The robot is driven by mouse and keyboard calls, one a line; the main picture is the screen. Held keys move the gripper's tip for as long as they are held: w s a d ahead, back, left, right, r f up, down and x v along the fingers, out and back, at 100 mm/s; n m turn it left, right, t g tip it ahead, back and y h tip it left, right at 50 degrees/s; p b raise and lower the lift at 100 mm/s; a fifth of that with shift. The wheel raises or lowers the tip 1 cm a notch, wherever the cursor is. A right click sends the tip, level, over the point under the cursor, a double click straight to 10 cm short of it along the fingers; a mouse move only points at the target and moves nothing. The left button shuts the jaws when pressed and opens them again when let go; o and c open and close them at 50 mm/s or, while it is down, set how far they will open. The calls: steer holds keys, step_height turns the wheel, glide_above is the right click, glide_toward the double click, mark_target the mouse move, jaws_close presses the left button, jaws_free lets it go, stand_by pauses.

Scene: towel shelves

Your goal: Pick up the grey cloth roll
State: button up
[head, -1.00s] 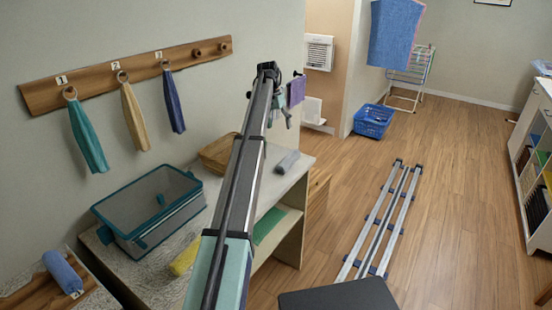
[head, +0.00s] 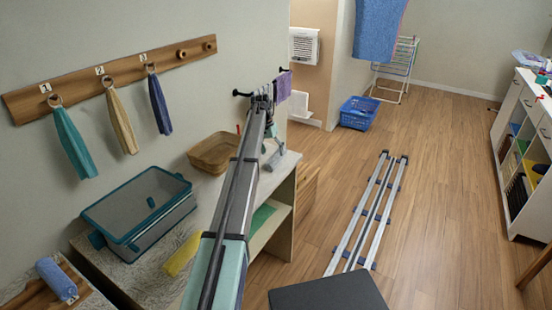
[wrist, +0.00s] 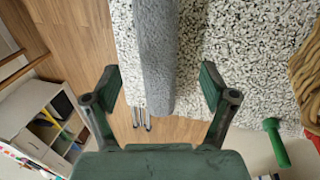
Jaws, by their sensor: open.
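The grey cloth roll (wrist: 154,50) lies on the speckled top of the shelf unit in the wrist view. It runs lengthwise between the two green fingers of my gripper (wrist: 160,80), with a gap on each side. My gripper is open and holds nothing; its height above the roll is hard to judge. In the head view my arm's end is above the far end of the shelf top, and the roll is mostly hidden there.
A wicker basket (head: 212,152) and a teal-edged bin (head: 140,240) stand on the shelf top (head: 172,283). A green pole-like object (wrist: 276,142) shows at right in the wrist view. A blue roll (head: 56,278) lies at lower left.

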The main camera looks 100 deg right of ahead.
mark_target(273, 155)
steer(key=x, duration=0.3)
steer(key=shift+a+f+p, duration=0.1)
steer(key=shift+f+p, duration=0.1)
steer(key=shift+p, duration=0.15)
steer(key=c, duration=1.3)
steer(key=shift+o, duration=0.2)
steer(key=shift+r, duration=0.15)
